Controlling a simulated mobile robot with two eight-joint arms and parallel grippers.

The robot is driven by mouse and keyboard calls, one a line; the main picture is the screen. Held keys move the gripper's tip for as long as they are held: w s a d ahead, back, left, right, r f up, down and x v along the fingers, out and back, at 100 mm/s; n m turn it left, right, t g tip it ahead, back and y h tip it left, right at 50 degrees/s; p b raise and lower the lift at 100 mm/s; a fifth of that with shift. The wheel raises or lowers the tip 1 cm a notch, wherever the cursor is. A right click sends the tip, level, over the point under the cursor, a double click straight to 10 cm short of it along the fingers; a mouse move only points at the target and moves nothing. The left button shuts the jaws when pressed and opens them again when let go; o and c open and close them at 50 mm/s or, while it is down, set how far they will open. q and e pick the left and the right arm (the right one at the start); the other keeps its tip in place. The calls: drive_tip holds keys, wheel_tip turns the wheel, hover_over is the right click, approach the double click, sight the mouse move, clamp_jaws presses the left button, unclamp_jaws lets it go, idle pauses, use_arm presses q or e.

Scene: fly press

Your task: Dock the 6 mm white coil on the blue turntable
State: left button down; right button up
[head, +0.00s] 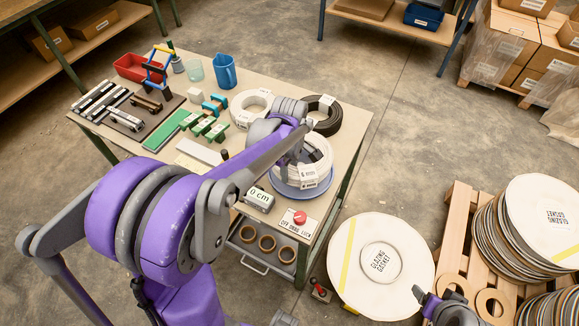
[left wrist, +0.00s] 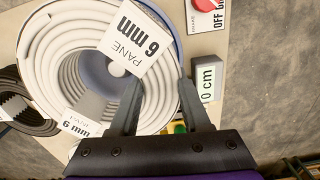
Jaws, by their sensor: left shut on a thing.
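The white coil (head: 318,158) with 6 mm tags lies over the blue turntable (head: 303,192), whose blue rim shows around the coil's near side. My left gripper (head: 284,172) is over the coil's left part, largely hidden by its own arm. In the left wrist view, my left gripper (left wrist: 160,105) has its fingers down at the edge of the white coil (left wrist: 60,50) and is shut on it. Blue turntable (left wrist: 93,68) shows inside the ring. Whether the coil rests fully flat is hidden. My right gripper (head: 440,300) is low at right, partly cut off.
A black coil (head: 325,120) and another white coil (head: 243,100) lie behind. A 0 cm display (head: 259,199) and red button (head: 300,217) are in front. A round glazing gasket board (head: 350,260) and stacked discs (head: 545,225) stand to the right.

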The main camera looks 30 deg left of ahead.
use_arm(q)
drive_tip(key=shift+f+b, duration=0.75)
drive_tip(key=shift+f, duration=0.85)
use_arm(e)
drive_tip(key=shift+s+f, duration=0.2)
drive_tip(key=shift+f, duration=0.4)
drive_tip(key=shift+s+f, duration=0.15)
drive_tip(key=shift+f, duration=0.4)
drive_tip(key=shift+f, duration=0.15)
use_arm(q)
drive_tip(key=shift+f+b, duration=0.55)
drive_tip(key=shift+f, duration=0.05)
use_arm(e)
drive_tip(key=shift+s+f, duration=0.15)
drive_tip(key=shift+f, duration=0.35)
use_arm(q)
drive_tip(key=c, duration=0.7)
unclamp_jaws()
drive_tip(key=shift+o, duration=0.2)
drive_tip(key=shift+r+p, duration=1.6)
drive_tip(key=shift+r, duration=1.2)
drive_tip(key=shift+r+p, duration=1.35)
drive_tip(key=shift+r, duration=1.45)
drive_tip(key=shift+f, duration=0.1)
use_arm(e)
wheel_tip(320, 180, up, 8)
drive_tip(key=w, duration=0.3)
